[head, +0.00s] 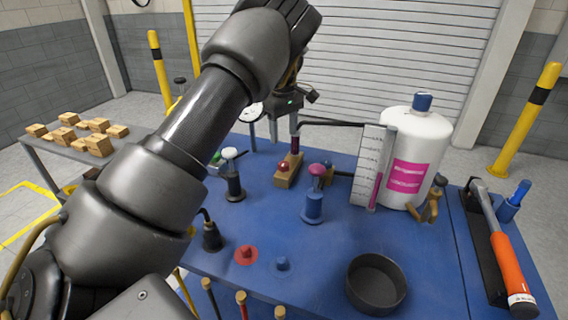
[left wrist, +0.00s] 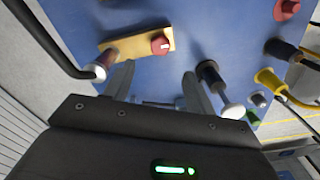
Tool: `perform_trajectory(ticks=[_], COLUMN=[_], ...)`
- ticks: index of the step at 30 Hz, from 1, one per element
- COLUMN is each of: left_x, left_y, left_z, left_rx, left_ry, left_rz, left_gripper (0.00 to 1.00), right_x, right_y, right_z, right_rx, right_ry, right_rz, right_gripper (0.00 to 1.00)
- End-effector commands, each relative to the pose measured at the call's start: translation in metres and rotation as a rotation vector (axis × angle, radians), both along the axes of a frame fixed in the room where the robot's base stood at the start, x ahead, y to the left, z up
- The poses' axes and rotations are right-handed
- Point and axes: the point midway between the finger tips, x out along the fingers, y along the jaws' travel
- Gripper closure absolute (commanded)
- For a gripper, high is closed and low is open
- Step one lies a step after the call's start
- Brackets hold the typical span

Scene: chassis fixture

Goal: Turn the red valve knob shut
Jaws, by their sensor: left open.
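The red valve knob (head: 284,167) sits on a tan block (head: 289,176) on the blue table, and the knob (left wrist: 160,45) also shows in the left wrist view. A pale line marks its face. My left gripper (head: 262,138) is behind the block in the head view, partly hidden by my own arm. In the left wrist view its two fingers (left wrist: 158,92) are spread apart with nothing between them. The knob lies beyond the fingertips, nearer the left finger, and is not touched. My right gripper is not in view.
A white-topped black post (left wrist: 230,105) is close to my right-hand finger in the left wrist view. A dark post with a black pipe (head: 335,124) rises at the block's far end. A pink-topped blue valve (head: 314,205), ruled panel (head: 370,165) and white bottle (head: 412,150) stand to the right.

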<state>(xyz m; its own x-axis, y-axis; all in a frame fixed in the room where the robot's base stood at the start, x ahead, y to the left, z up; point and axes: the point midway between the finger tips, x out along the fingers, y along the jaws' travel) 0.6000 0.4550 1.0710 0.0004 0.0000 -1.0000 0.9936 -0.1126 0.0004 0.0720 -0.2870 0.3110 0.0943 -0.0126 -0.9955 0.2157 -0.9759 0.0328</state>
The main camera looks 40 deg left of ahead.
Motion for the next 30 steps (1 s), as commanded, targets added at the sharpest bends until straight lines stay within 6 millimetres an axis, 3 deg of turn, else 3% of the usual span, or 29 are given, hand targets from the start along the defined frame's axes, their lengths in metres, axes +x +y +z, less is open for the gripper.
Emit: perform_trajectory(ticks=[15,21,30], left_x=[-0.001,-0.001,0.000], left_y=[0.000,-0.001,0.000], left_z=[-0.086,-0.101,-0.103], left_rx=[-0.002,-0.001,-0.001], left_ry=[0.003,0.001,0.000], left_rz=[0.001,-0.001,0.000], left_gripper=[0.45,0.45,0.45], right_x=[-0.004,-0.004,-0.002], right_y=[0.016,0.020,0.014], right_z=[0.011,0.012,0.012], right_rx=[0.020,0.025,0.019], right_ry=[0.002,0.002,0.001], right_rz=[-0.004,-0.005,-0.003], right_gripper=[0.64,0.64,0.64])
